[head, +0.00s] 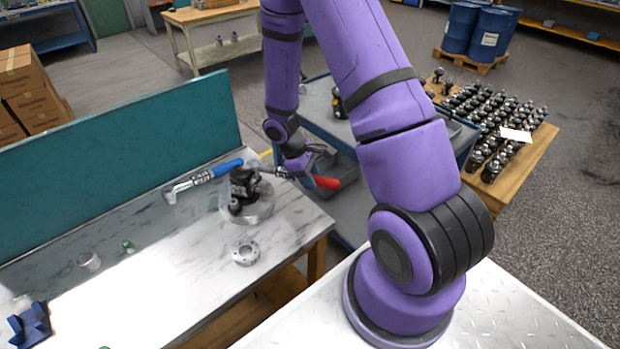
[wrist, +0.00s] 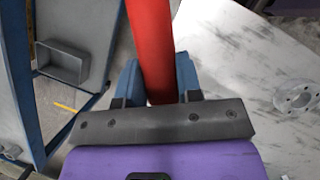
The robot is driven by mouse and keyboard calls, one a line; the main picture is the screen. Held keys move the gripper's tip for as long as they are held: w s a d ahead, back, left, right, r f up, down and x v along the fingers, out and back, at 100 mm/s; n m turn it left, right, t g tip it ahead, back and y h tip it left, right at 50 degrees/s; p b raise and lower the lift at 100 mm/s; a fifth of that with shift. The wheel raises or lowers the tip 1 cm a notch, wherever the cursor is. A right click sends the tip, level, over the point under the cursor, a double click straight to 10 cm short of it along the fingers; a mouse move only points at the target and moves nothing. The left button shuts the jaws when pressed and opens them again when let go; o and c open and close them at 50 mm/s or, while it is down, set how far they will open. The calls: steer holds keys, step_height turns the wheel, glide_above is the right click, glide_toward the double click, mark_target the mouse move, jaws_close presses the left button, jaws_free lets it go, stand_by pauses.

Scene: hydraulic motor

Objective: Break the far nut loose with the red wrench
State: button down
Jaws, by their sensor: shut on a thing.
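The red wrench (head: 326,183) is in my gripper, its red handle sticking out to the right in the head view. In the wrist view the red handle (wrist: 152,40) runs up between the two blue fingers of my gripper (wrist: 158,85), which is shut on it. The wrench's metal end points left towards the black hydraulic motor (head: 243,186), which stands on a round pale base on the bench. I cannot tell whether the wrench touches the motor or a nut. The far nut is too small to make out.
A blue-handled wrench (head: 210,175) lies on the marble-patterned bench (head: 150,290) behind the motor. A metal flange ring (head: 246,253) lies in front of it and also shows in the wrist view (wrist: 297,97). A teal panel (head: 120,160) backs the bench. A blue cart (head: 345,205) stands beyond the bench's end.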

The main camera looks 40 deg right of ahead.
steer(key=shift+w+d+f+n+t+h, duration=0.15)
steer(key=shift+w+d+n+t+h, duration=0.15)
steer(key=shift+w+d+n, duration=0.65)
steer(key=shift+d, duration=0.2)
steer(key=shift+d, duration=0.1)
stand_by(0.3)
steer(key=shift+w+d+n+t+h, duration=0.15)
steer(key=shift+w+d+n+t, duration=0.05)
steer(key=shift+w+d+n, duration=0.4)
steer(key=shift+w+d+n+t+h, duration=0.2)
steer(key=shift+w+d+n, duration=0.15)
steer(key=shift+w+n, duration=0.25)
steer(key=shift+w+d, duration=0.1)
steer(key=shift+w, duration=0.05)
steer(key=shift+w+d+n+t+h, duration=0.15)
steer(key=shift+w+d+n+t, duration=0.2)
steer(key=shift+w+n, duration=0.35)
steer(key=shift+w+d+n+t+h, duration=0.15)
steer(key=shift+w+d+n, duration=0.3)
steer(key=shift+w, duration=0.35)
stand_by(0.4)
steer(key=shift+w, duration=0.15)
